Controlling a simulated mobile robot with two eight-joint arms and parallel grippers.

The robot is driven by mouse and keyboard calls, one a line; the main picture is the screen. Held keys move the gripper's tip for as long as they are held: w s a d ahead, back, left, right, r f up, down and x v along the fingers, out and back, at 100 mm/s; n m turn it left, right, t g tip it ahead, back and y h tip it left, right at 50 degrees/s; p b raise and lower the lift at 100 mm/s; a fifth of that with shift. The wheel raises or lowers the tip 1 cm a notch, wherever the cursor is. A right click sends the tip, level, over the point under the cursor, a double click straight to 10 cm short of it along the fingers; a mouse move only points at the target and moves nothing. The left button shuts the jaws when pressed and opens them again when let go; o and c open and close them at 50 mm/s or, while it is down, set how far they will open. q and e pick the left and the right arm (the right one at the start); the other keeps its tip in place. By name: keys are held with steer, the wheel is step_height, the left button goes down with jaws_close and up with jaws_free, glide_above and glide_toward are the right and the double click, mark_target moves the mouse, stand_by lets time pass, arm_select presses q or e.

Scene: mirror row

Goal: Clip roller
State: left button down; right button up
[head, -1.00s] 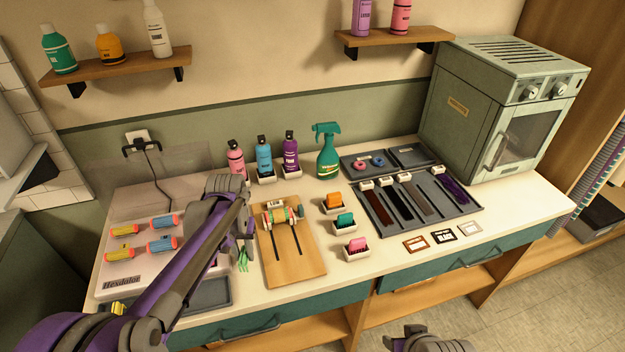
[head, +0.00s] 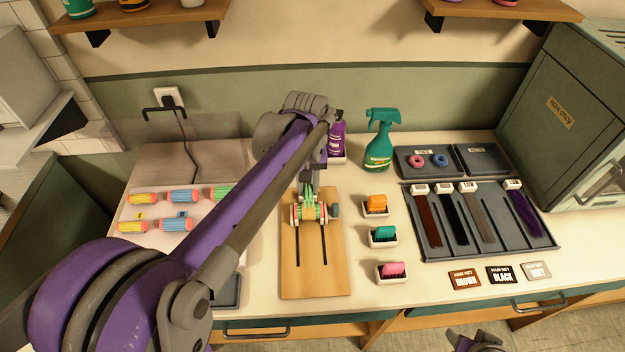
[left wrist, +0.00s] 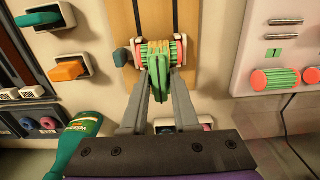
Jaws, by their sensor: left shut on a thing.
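A roller with green and pink striped ends (head: 322,213) sits near the far end of a wooden board (head: 335,280). Yellowish hair is wound around its middle, seen best in the left wrist view (left wrist: 175,48). My left gripper (head: 309,186) is above the far side of the roller. It is shut on a green clip (left wrist: 161,72), which points at the roller and overlaps the wound hair in the left wrist view. I cannot tell whether the clip grips the roller. Part of my right gripper (head: 474,342) shows at the bottom edge; its jaws are unclear.
A heater tray with several rollers (head: 146,198) is left. Orange, teal and pink clips in white holders (head: 391,273) stand right of the board. A green spray bottle (head: 378,142) and purple bottle (head: 337,138) stand behind. A dark tray (head: 460,249) holds hair strands.

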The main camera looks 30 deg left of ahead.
mark_target(309, 202)
arm_select(q)
steer(key=shift+s+f+b, duration=0.1)
steer(key=shift+f+b, duration=0.25)
steer(key=shift+f, duration=0.45)
steer(key=shift+f+b, duration=1.1)
steer(key=shift+f, duration=0.8)
steer(key=shift+d+f, duration=0.15)
steer(key=shift+f, duration=0.05)
arm_select(e)
steer(key=f, duration=0.1)
steer(key=s+f, duration=0.1)
steer(key=f, duration=0.2)
steer(key=shift+s+f, duration=0.15)
steer(key=shift+s, duration=0.15)
